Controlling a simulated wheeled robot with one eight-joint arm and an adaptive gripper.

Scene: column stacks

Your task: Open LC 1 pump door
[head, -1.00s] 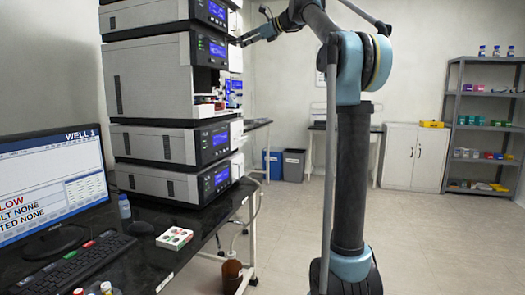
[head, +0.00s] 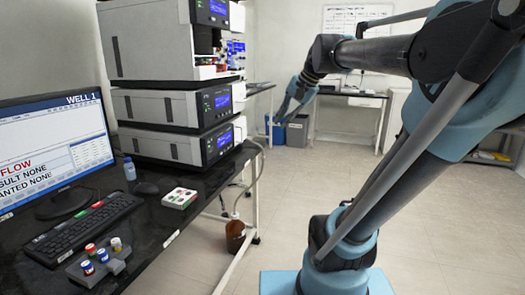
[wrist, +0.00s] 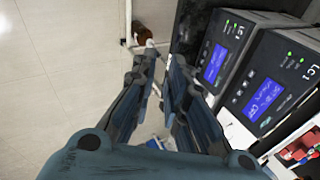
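The instrument stack stands on the dark bench at the left of the head view. Its two lowest modules, an upper one (head: 172,104) and a bottom one (head: 175,147), have dark fronts with blue screens. In the wrist view two dark fronts labelled LC 1 show at the right, one (wrist: 222,50) left of the other (wrist: 275,85). No front stands visibly swung open; which is the pump is unclear. My gripper (head: 276,120) hangs right of the stack, apart from it. In the wrist view my gripper (wrist: 162,58) has a gap between its fingers and holds nothing.
A monitor (head: 50,150), keyboard (head: 80,228), small white tray (head: 180,198) and vial rack (head: 100,262) stand on the bench (head: 150,228). Blue and dark bins (head: 297,132) stand behind. The floor right of the bench is open.

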